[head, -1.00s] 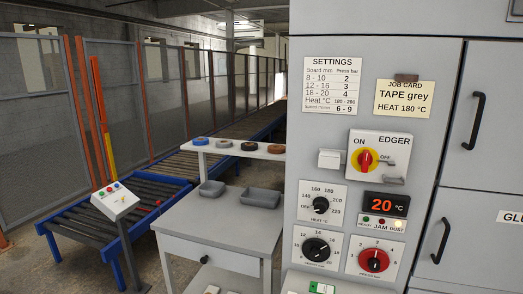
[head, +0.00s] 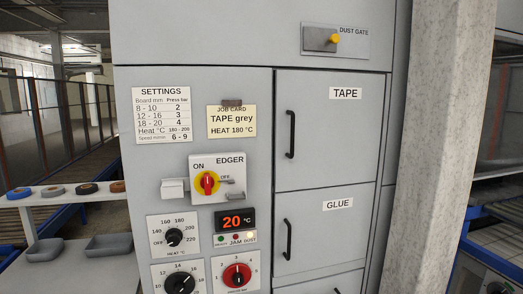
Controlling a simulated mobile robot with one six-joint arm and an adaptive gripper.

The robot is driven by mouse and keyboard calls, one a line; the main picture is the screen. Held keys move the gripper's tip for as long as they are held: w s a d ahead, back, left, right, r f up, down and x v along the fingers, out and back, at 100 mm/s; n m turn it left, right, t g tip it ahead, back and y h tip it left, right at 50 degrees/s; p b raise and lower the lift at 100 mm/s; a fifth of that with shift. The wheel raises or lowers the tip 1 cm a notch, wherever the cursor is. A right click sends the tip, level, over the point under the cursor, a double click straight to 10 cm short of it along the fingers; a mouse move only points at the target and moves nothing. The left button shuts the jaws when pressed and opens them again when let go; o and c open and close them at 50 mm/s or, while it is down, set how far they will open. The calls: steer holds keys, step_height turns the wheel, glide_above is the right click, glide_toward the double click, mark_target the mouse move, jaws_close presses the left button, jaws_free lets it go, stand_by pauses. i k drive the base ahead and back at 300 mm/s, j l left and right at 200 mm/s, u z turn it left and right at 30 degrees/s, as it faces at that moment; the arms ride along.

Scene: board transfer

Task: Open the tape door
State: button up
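The tape door (head: 330,135) is a grey cabinet panel in the head view, right of the control panel, with a white TAPE label (head: 345,93) at its top. A black vertical bar handle (head: 291,134) is on its left side. The door looks shut, flush with the cabinet front. My gripper is not in view.
Below is the GLUE door (head: 320,232) with its own black handle (head: 287,240). Left are the EDGER switch (head: 208,183), dials and a job card (head: 232,121). A pale column (head: 440,140) stands at the right. A shelf with tape rolls (head: 82,189) is at far left.

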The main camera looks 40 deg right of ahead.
mark_target(328, 125)
steer(key=z, duration=1.85)
steer(key=i+j+u, duration=0.1)
steer(key=u, duration=0.15)
